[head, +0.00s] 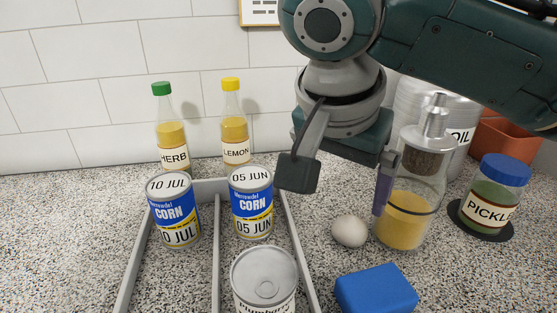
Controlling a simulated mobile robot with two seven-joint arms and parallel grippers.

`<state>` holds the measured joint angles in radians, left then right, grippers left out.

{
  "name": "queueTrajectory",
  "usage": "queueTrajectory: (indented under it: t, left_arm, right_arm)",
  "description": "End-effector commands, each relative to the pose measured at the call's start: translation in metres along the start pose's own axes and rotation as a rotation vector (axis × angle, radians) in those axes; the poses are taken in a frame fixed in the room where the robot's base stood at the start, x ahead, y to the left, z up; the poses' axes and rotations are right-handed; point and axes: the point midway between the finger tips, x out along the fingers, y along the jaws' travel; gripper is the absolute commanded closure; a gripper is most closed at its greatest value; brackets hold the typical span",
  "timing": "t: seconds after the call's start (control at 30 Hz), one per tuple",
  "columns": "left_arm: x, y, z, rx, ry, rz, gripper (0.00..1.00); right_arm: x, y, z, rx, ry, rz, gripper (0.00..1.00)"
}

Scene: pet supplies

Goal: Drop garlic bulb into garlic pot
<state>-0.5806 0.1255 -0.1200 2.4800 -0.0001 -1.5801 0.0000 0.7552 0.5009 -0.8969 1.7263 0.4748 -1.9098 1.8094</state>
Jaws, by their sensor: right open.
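A pale, rounded, egg-like thing (350,231) lies on the speckled counter, just left of a glass dispenser; it may be the garlic bulb, but I cannot tell for sure. My right gripper (340,180) is open and empty, its fingers apart above and behind the pale thing. Its right finger overlaps the dispenser in the picture; I cannot tell if they touch. No pot labelled garlic shows. A terracotta-coloured vessel (505,143) stands at the back right, partly hidden behind the oil canister and my arm. My left gripper is not in view.
A glass dispenser (405,222) with yellow contents, a pickle jar (490,200) and an oil canister (461,125) crowd the right. A blue block (377,290) lies in front. A grey divided tray (216,265) holds cans at left; herb (171,135) and lemon (235,130) bottles stand behind.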

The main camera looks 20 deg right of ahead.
Motion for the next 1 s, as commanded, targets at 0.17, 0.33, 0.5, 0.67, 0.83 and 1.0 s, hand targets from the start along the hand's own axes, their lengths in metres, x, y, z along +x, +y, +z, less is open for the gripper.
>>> queueTrajectory:
  t: [0.17, 0.33, 0.5, 0.67, 0.83, 1.0]
  left_arm:
    - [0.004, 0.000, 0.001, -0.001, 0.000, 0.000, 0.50]
    - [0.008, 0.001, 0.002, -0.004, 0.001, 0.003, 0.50]
    - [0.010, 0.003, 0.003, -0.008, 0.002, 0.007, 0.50]
    - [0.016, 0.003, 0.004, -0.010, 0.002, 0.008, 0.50]
    - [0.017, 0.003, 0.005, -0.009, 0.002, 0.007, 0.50]
    - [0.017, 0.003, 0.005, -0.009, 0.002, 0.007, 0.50]
  right_arm:
    - [0.023, 0.011, 0.005, 0.039, -0.015, 0.051, 0.01]
    - [0.044, 0.011, 0.005, 0.037, -0.014, 0.046, 0.01]
    - [0.061, 0.012, 0.005, 0.036, -0.012, 0.046, 0.01]
    - [0.088, 0.012, 0.006, 0.036, -0.012, 0.044, 0.01]
    - [0.100, 0.012, 0.006, 0.035, -0.012, 0.041, 0.01]
    - [0.099, 0.012, 0.006, 0.034, -0.012, 0.040, 0.01]
